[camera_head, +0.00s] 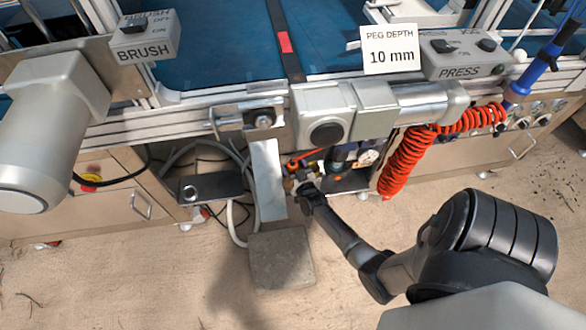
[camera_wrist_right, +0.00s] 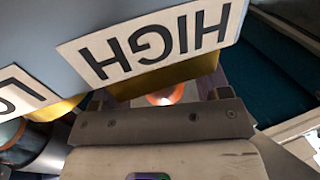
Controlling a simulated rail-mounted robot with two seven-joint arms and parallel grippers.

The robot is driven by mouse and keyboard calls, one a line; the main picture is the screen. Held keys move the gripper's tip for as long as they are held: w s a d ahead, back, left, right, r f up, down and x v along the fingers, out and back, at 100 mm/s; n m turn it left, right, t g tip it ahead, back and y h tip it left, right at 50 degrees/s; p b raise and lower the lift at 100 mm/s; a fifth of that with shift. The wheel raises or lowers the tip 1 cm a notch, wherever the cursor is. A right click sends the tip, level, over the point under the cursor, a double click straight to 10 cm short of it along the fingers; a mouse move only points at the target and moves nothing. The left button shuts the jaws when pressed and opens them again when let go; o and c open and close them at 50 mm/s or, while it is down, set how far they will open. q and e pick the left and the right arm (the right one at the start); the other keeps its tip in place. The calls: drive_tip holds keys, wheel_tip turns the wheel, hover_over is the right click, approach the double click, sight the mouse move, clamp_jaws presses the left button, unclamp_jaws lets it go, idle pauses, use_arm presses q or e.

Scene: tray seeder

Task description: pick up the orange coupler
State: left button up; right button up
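In the right wrist view, a small orange ring with a pale centre (camera_wrist_right: 166,96), likely the orange coupler, shows beyond the gripper's front edge. Its lower part is hidden by the gripper body, and a yellow part hides what is above. My right gripper (camera_head: 304,184) reaches in under the bench front in the head view, close to a small orange-red piece (camera_head: 303,155); I cannot tell whether this is the same coupler. The right fingers seem spread around the ring's place in the wrist view, with no visible contact. My left gripper is not in view.
A panel marked HIGH (camera_wrist_right: 155,42) crowds the right gripper in the wrist view. In the head view, a red coiled hose (camera_head: 405,165) hangs to the right, a metal plate (camera_head: 268,180) stands left of the gripper, and a grey block (camera_head: 281,260) lies below.

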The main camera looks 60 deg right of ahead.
drive_tip(key=shift+w, duration=0.15)
drive_tip(key=c, duration=1.1)
drive_tip(key=shift+o, duration=0.2)
drive_tip(key=shift+r, duration=0.15)
drive_tip(key=shift+r+p, duration=0.55)
drive_tip(key=shift+p, duration=0.15)
drive_tip(key=r+p, duration=0.2)
drive_tip(key=shift+s+a+r+p, duration=0.15)
drive_tip(key=shift+s+r+p, duration=0.15)
drive_tip(key=shift+r+p, duration=0.1)
drive_tip(key=p+v, duration=0.6)
drive_tip(key=v, duration=1)
drive_tip(key=b, duration=0.2)
approach(294, 162)
drive_tip(key=shift+s+d+f, duration=0.45)
